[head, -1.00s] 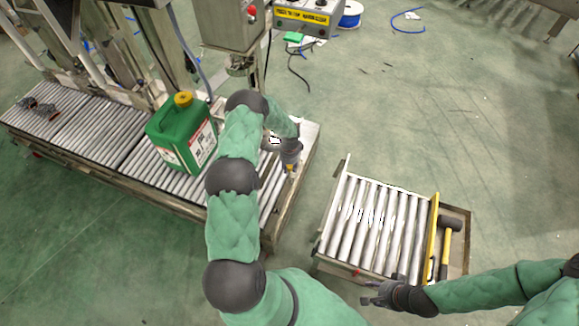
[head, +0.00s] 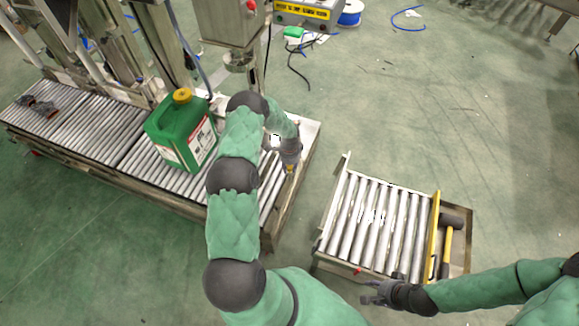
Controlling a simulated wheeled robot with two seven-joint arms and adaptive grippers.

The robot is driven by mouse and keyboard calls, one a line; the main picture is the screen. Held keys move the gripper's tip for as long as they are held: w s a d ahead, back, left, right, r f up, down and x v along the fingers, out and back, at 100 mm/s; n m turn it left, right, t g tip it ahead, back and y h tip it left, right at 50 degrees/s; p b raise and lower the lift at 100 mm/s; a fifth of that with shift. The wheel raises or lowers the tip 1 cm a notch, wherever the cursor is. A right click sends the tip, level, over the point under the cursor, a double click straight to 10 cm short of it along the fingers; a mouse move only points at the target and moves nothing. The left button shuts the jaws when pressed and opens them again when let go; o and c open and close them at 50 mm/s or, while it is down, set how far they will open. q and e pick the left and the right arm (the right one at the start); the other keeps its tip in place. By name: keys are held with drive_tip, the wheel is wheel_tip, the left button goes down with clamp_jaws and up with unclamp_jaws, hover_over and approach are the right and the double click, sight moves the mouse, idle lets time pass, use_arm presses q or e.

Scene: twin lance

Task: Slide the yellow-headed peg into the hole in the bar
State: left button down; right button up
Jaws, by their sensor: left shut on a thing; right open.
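My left gripper (head: 290,167) is over the right end of the long roller conveyor, pointing down. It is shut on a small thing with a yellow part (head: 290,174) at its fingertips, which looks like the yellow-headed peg. The peg's shaft is too small to make out. I cannot pick out the bar or its hole; my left arm covers part of the conveyor there. My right gripper (head: 369,293) is open and empty, by the front edge of the small roller table.
A green jerrycan (head: 182,132) with a yellow cap stands on the long conveyor (head: 98,135), left of my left arm. The small roller table (head: 371,217) on the right has a yellow side strip and a hammer (head: 448,240) beside it. Floor between them is clear.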

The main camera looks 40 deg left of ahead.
use_arm(q)
drive_tip(key=shift+f, duration=0.15)
drive_tip(key=c, duration=0.9)
unclamp_jaws()
wheel_tip(320, 180, up, 12)
